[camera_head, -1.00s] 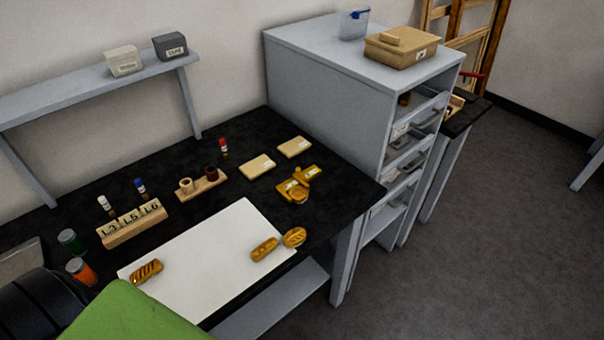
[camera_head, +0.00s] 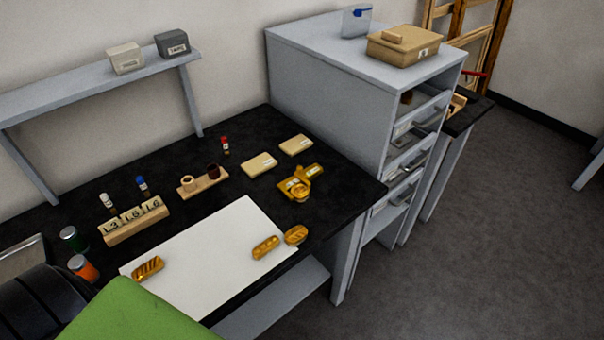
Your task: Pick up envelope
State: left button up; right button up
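Two flat tan packets that look like envelopes lie on the black bench top. The nearer envelope (camera_head: 259,164) is behind the white sheet, and the farther envelope (camera_head: 296,145) is to its right and closer to the grey cabinet. Both have a small pale label. They lie apart with nothing on top of them. Neither my left nor my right gripper shows in the head view.
The black bench (camera_head: 340,190) holds a white sheet (camera_head: 205,250) with gilt fragments (camera_head: 266,247), a gilt labelled piece (camera_head: 299,188), a wooden holder (camera_head: 203,181), a labelled block (camera_head: 135,222) and small bottles. A grey cabinet (camera_head: 330,95) stands at the right. Floor beyond is clear.

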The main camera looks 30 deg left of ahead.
aim_at(296, 145)
jog(key=i+j+u, duration=0.15)
jog(key=u, duration=0.25)
jog(key=i+j+u, duration=0.15)
jog(key=u, duration=0.2)
